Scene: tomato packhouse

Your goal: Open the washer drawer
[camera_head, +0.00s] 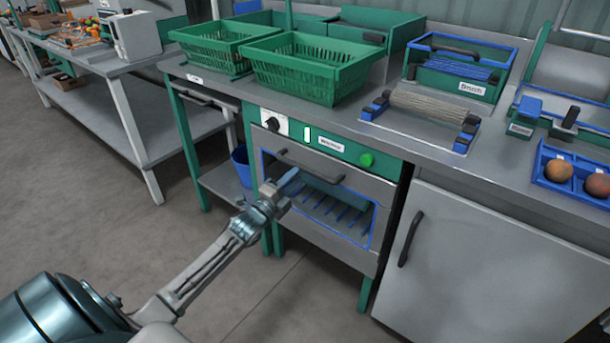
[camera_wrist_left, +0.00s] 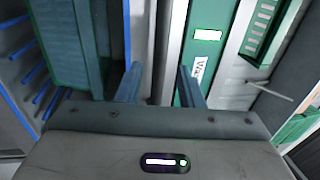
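The washer (camera_head: 316,143) is a green and grey unit under the counter, with a label, a dial and a green button. Its drawer front (camera_head: 352,182) has a dark bar handle (camera_head: 310,165) and a blue-edged window below it. The front looks shut. My left gripper (camera_head: 289,181) is in front of the drawer, just below the handle's left part. In the left wrist view its two fingers (camera_wrist_left: 160,82) are apart, with the dark handle (camera_wrist_left: 162,45) lying between them in the picture. I cannot tell whether they touch it. My right gripper is not in view.
Green baskets (camera_head: 312,68) and a brush roller (camera_head: 428,105) stand on the counter (camera_head: 345,122) above. A grey cabinet door (camera_head: 470,260) is right of the washer. A blue bucket (camera_head: 241,166) is on the left shelf. The floor (camera_head: 90,220) in front is clear.

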